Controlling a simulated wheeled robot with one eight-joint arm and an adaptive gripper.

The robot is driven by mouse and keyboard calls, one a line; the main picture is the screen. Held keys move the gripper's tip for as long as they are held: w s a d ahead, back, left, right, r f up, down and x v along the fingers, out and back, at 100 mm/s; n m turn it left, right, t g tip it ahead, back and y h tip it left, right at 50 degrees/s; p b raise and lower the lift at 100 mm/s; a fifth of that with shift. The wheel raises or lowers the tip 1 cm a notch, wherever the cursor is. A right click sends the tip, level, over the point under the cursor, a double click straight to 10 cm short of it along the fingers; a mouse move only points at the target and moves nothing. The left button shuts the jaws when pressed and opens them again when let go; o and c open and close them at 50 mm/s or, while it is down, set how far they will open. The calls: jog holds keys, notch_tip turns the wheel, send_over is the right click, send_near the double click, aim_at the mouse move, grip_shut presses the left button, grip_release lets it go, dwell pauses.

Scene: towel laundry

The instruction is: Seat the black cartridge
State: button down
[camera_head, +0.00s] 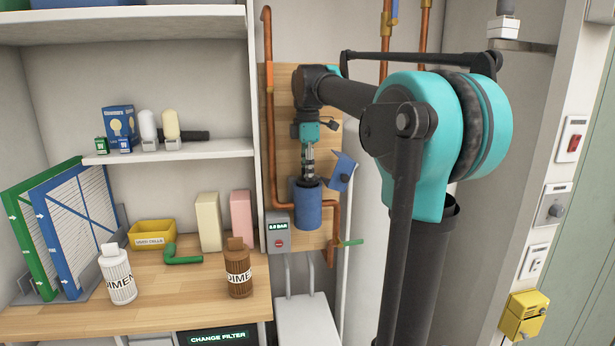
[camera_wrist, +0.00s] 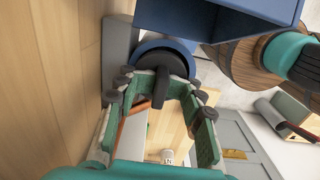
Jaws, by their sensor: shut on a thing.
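A blue cylindrical housing (camera_head: 308,208) stands upright against the wooden backboard, by the copper pipes. My gripper (camera_head: 308,166) points down right above its top. In the wrist view my gripper (camera_wrist: 160,98) has a finger on each side of the upright tab of a dark round cap, the black cartridge's top (camera_wrist: 164,64), and is shut on it. A blue curved rim (camera_wrist: 150,47) of the housing shows behind the cap. The cartridge's lower part is hidden, and I cannot tell how deep it sits.
A tilted blue part (camera_head: 342,170) is close to the right of my gripper.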

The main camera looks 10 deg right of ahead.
jog(key=shift+s, duration=0.15)
dwell(0.6)
jog(key=c, duration=0.9)
grip_release()
jog(key=shift+o, duration=0.2)
